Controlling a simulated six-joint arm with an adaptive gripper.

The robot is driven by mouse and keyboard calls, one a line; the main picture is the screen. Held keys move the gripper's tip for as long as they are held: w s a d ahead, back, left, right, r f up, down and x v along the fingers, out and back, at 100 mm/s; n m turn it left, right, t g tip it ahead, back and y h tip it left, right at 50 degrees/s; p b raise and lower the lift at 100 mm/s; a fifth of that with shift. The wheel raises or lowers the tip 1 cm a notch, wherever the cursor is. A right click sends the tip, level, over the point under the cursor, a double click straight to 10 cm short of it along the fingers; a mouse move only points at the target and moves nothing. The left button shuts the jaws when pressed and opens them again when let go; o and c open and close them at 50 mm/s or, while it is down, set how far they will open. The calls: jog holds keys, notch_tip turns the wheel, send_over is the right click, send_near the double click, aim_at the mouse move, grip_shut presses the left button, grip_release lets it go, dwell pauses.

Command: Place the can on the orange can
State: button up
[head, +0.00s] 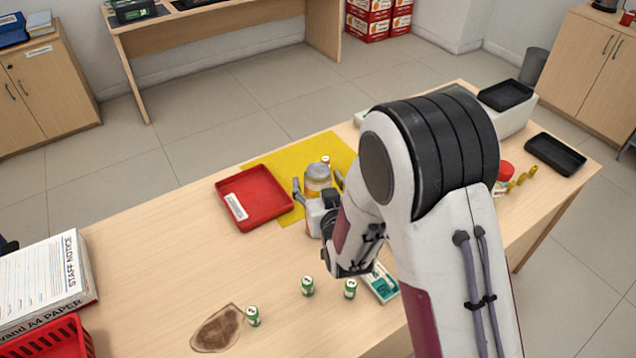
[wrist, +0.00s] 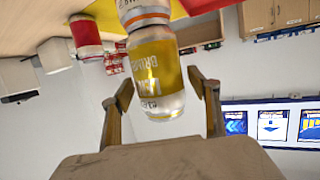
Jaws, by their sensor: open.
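In the wrist view, a silver can with a yellow label (wrist: 156,68) is between the open fingers of my gripper (wrist: 160,95), with a visible gap at each side. The view is upside down. A second can with a pale body and an orange band (wrist: 146,17) adjoins its lower end, and the two look stacked; I cannot be sure that they touch. In the head view, the yellow-label can (head: 317,181) is upright between the fingers of my gripper (head: 318,187), over the yellow mat's front edge. My gripper hides most of what is below it.
A red tray (head: 263,187) is left of the yellow mat (head: 283,160). A small can (head: 325,160) is behind. Green cans (head: 307,286) and a brown patch (head: 218,329) are in front. A red-lidded jar (head: 504,173) and black tray (head: 555,154) are right. The left-middle counter is clear.

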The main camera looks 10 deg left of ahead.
jog(key=v, duration=0.7)
jog(key=shift+s, duration=0.15)
jog(key=shift+d+r, duration=0.15)
dwell(0.8)
jog(key=s+d+r+m+g+h, duration=0.1)
jog(key=s+d+r+g+h, duration=0.15)
jog(key=d+r, duration=0.4)
jog(key=s+d+r+m+g+h, duration=0.1)
jog(key=s+d+r+m, duration=0.2)
jog(key=d, duration=0.6)
jog(key=s+d+r+g+h, duration=0.1)
jog(key=s+d+r, duration=0.1)
jog(key=s+d, duration=0.2)
jog(key=s+d+r+g, duration=0.1)
jog(key=s+d, duration=0.3)
jog(key=s, duration=0.6)
jog(key=s+d+r+m+g+h, duration=0.1)
jog(key=s+d, duration=0.3)
jog(key=s, duration=0.4)
jog(key=shift+d+r+g+h, duration=0.35)
jog(key=shift+r+g, duration=0.2)
jog(key=shift+r, duration=0.25)
